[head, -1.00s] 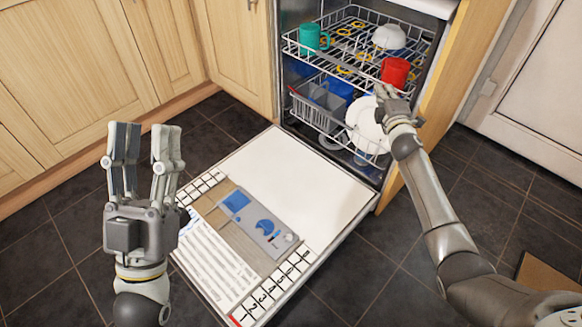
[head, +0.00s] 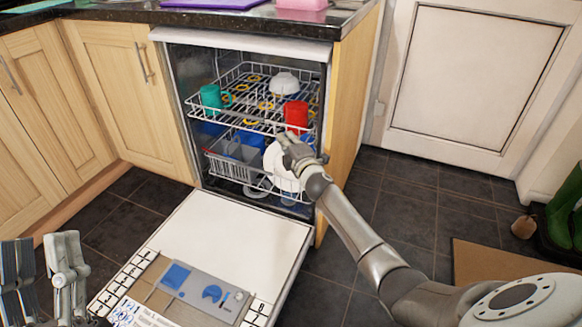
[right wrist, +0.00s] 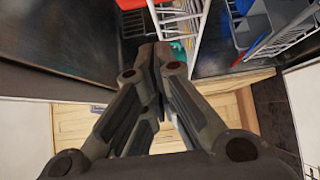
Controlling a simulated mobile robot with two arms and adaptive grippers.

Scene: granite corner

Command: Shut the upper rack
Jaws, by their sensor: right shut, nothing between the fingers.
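The upper rack (head: 255,126) is a white wire basket, standing partly out of the open dishwasher in the head view. It holds a teal mug (head: 210,97), a red mug (head: 296,115) and a white bowl (head: 284,83). My right gripper (head: 284,137) is shut and empty at the front right of the upper rack, just below the red mug. I cannot tell if it touches the rack. In the right wrist view its closed fingertips (right wrist: 157,50) point towards the rack wires (right wrist: 180,22). My left gripper (head: 42,245) is open and empty at the lower left, away from the rack.
The lower rack (head: 240,180) holds a white plate (head: 278,165) and a grey cutlery basket (head: 232,150). The dishwasher door (head: 232,232) lies folded down in front. Wooden cabinets (head: 125,90) stand at the left, a white door (head: 470,70) at the right.

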